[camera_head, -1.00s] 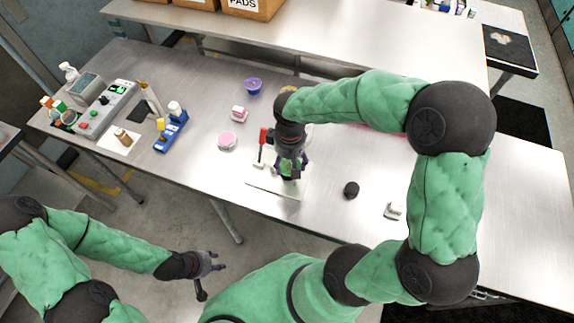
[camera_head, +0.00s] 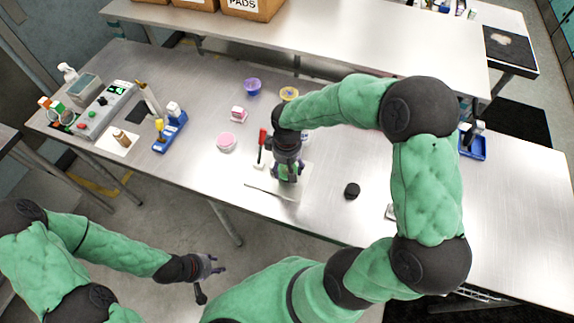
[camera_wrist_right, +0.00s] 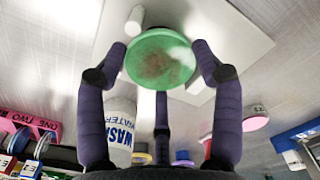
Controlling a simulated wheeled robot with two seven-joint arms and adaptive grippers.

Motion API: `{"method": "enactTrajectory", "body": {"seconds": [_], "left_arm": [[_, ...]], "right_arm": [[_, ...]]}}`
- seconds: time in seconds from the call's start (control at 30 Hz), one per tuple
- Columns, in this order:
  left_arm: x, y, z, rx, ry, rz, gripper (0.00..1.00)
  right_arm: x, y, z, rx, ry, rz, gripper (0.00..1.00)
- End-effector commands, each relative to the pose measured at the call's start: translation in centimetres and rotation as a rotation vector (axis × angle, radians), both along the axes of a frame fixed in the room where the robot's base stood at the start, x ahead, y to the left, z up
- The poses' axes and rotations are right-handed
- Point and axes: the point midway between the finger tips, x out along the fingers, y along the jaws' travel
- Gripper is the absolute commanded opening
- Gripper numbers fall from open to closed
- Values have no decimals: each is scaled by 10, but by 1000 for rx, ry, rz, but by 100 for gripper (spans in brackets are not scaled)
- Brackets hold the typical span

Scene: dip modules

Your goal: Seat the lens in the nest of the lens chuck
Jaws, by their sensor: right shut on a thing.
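A green-rimmed round disc (camera_wrist_right: 160,57), which looks like the lens, shows in the right wrist view with a brownish, hazy middle. My right gripper (camera_wrist_right: 160,66) has its three purple fingers around the disc and is shut on it. In the head view my right gripper (camera_head: 287,177) is low over a pale mat (camera_head: 291,192), with a bit of green between its fingers. I cannot make out the lens chuck or its nest for sure. My left gripper (camera_head: 209,272) is empty and open, off the front of the table, its fingers spread.
A red-handled tool (camera_head: 262,140) stands left of my right gripper. A pink round dish (camera_head: 226,142), a purple bowl (camera_head: 252,86) and a yellow bowl (camera_head: 289,94) lie beyond. A black knob-like piece (camera_head: 352,190) sits to the right. A blue holder (camera_head: 170,133) stands left.

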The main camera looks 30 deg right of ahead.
Motion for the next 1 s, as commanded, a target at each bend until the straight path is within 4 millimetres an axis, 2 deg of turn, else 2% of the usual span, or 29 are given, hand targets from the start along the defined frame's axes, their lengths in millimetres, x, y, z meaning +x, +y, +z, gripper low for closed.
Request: {"method": "enactTrajectory", "body": {"seconds": [0.03,0.1,0.57,0.67,1.0], "left_arm": [[0,0,-1,0,0,0,40],[0,0,0,0,0,0,40],[0,0,4,0,0,0,40],[0,0,6,0,0,0,40],[0,0,17,0,0,0,40]], "right_arm": [[0,0,-1,0,0,0,75],[0,0,-1,0,0,0,90],[0,0,5,0,0,0,90],[1,0,18,0,-3,0,90],[1,0,86,0,-4,1,90]]}}
